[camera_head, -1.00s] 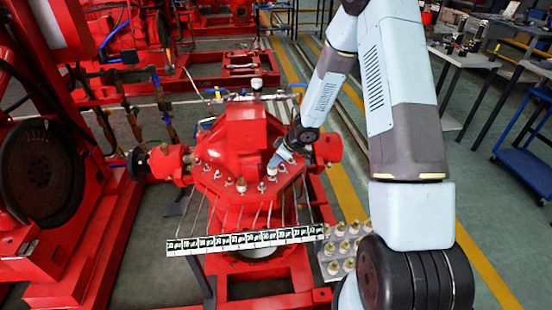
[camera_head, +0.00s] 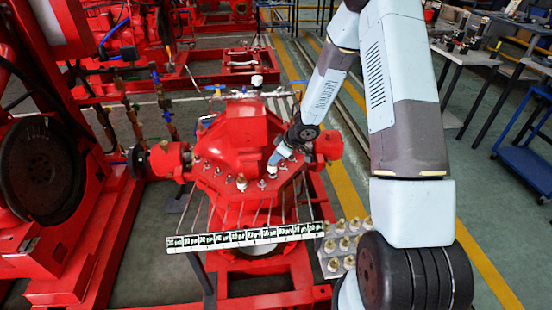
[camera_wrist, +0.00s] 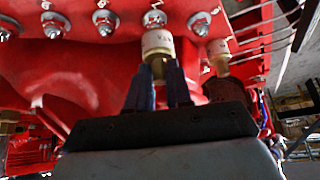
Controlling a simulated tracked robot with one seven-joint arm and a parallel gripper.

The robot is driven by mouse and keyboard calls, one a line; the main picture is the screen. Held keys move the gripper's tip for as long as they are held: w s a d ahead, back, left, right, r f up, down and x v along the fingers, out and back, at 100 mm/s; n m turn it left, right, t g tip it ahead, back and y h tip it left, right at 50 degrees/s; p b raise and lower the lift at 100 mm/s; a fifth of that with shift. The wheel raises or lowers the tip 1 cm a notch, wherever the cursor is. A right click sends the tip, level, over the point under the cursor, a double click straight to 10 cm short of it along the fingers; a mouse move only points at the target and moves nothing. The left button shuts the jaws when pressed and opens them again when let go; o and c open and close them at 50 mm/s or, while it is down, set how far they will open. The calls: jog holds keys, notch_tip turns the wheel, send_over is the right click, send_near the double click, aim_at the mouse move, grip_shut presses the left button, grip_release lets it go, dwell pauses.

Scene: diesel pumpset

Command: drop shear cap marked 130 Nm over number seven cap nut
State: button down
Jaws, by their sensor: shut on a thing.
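My gripper (camera_head: 278,158) is over the near right part of the red pump housing (camera_head: 230,150). In the wrist view its two dark blue fingers (camera_wrist: 159,88) are shut on a cream and brass shear cap (camera_wrist: 158,44). The mark on that cap is too small to read for sure. The cap overlaps the row of cap nuts, just below one nut (camera_wrist: 154,18); I cannot tell whether it touches a nut. Another cream and brass cap (camera_wrist: 218,56) stands to the right of the held one. I cannot tell which nut is number seven.
A strip of numbered labels (camera_head: 245,237) runs along the housing's front, with thin lines leading up to the nuts. A grey rack (camera_head: 333,265) with several brass and cream caps stands at the right, close to my base. Red frames and pipes flank the housing.

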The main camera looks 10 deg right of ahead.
jog(key=shift+f, duration=1.5)
jog(key=c, duration=0.9)
grip_release()
jog(key=shift+c, duration=0.2)
jog(key=v, duration=1.3)
jog(key=shift+d+r, duration=0.2)
jog(key=shift+r, duration=0.1)
notch_tip(320, 180, up, 7)
